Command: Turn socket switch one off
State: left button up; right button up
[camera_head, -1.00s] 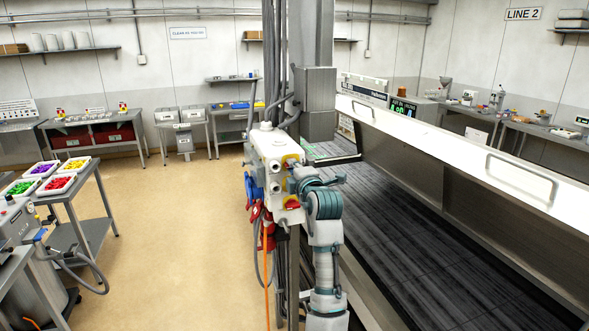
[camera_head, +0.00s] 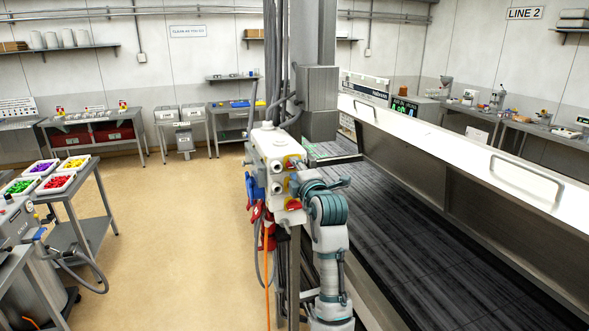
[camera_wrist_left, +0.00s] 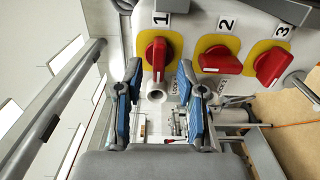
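The socket box (camera_head: 270,154) is a pale box on the post beside the machine. In the left wrist view, switch one (camera_wrist_left: 155,58) is a red knob on a yellow plate under the label 1, its handle upright in the picture. Knob two (camera_wrist_left: 220,59) and knob three (camera_wrist_left: 272,66) sit to its right, their handles slanted differently. My left gripper (camera_wrist_left: 159,72) is open, its blue fingers on either side of knob one's lower part; contact cannot be told. In the head view my left gripper (camera_head: 300,176) is at the box's right side. My right gripper is not in view.
Red and blue plugs (camera_head: 262,214) and cables hang below the box. The long machine bed (camera_head: 420,235) with its raised white hood (camera_head: 480,155) lies to the right. A table with coloured bins (camera_head: 58,183) stands left. The floor between is clear.

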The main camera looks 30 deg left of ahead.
pick_arm(q)
jog(key=v, duration=1)
jog(key=shift+w+f, duration=0.15)
jog(key=shift+f, duration=0.1)
